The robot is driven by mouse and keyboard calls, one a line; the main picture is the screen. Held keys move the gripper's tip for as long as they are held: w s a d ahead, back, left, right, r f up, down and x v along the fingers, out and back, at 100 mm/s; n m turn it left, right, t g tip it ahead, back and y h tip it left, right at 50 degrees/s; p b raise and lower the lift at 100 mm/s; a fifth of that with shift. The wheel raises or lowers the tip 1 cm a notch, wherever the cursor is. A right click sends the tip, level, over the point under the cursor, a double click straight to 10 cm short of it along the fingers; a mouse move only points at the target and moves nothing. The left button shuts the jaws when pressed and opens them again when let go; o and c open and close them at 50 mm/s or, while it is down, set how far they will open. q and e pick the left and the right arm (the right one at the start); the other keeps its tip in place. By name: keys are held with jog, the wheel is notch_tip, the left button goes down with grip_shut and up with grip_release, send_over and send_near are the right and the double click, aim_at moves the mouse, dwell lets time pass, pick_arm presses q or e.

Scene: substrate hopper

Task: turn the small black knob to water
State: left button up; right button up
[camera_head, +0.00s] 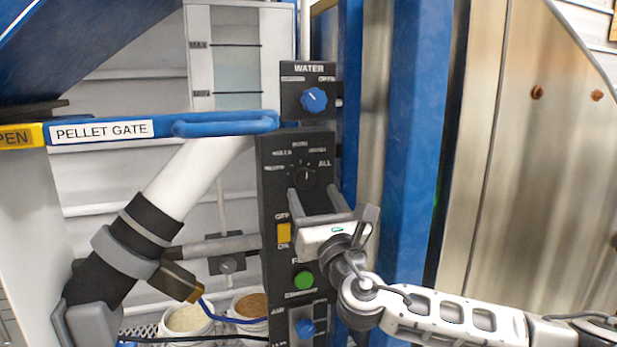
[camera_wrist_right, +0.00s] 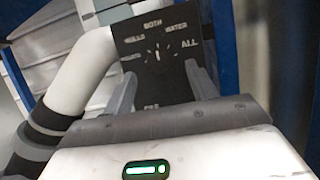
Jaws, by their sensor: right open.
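The small black knob (camera_head: 305,177) sits on the upper part of the black control panel (camera_head: 270,245), with labels in an arc around it. It also shows in the right wrist view (camera_wrist_right: 157,54), where its white pointer line stands nearly upright, near BOTH. The WATER label is up and to the right of it, and ALL is farther right. My right gripper (camera_head: 313,191) is open in front of the knob. Its fingers in the right wrist view (camera_wrist_right: 160,76) lie to either side and below the knob; I cannot tell whether they touch it. My left gripper is not in view.
A separate WATER box with a blue knob (camera_head: 313,99) is above the panel. The blue pellet gate handle (camera_head: 225,123) juts out at upper left. Below are a yellow switch (camera_head: 284,233), a green button (camera_head: 304,280) and another blue knob (camera_head: 304,328). A blue post (camera_head: 413,140) stands right.

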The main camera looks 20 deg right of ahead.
aim_at(307, 182)
pick_arm(q)
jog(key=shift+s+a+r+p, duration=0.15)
jog(key=shift+p, duration=0.2)
pick_arm(e)
jog(key=shift+x, duration=2)
jog(key=c, duration=1)
